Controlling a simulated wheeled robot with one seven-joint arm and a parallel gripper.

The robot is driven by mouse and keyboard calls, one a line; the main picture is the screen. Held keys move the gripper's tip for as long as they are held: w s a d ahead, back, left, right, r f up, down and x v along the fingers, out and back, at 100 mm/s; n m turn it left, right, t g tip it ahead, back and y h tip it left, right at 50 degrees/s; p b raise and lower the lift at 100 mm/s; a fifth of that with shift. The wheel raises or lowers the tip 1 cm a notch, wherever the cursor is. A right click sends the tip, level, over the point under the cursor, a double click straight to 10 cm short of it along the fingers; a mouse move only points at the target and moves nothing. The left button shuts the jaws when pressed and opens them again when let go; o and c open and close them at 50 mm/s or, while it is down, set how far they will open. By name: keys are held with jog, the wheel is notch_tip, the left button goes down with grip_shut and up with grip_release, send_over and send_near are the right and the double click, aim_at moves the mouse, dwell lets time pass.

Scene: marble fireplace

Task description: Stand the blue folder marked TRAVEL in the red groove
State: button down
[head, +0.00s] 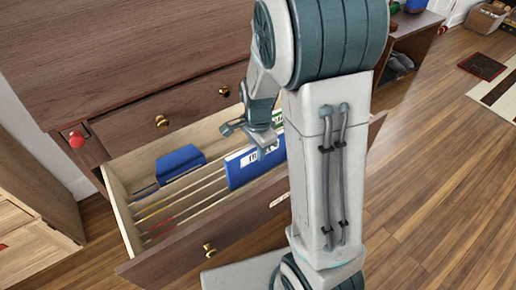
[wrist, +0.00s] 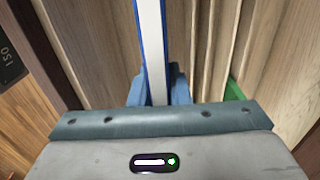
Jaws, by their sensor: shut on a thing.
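My gripper (head: 264,141) is over the open drawer and shut on a blue folder (head: 238,169) with white label patches, whose wording I cannot read. The folder is upright in the right part of the drawer; whether its lower edge sits in a groove is hidden. In the wrist view the held folder (wrist: 154,45) shows as a white edge with a blue side between the fingers (wrist: 158,92). A thin red strip (head: 158,226) marks a groove at the drawer's front left, left of the folder.
A bulky blue object (head: 180,161) sits at the back left of the drawer (head: 123,205). A green piece (wrist: 235,91) shows right of the fingers.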

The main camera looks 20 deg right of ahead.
aim_at(258, 165)
jog(key=shift+f+b, duration=0.35)
jog(key=shift+f, duration=0.7)
jog(key=shift+f+b, duration=0.65)
jog(key=shift+f, duration=0.3)
jog(key=shift+f+b, duration=1)
jog(key=shift+f, duration=0.6)
jog(key=c, duration=1.3)
grip_release()
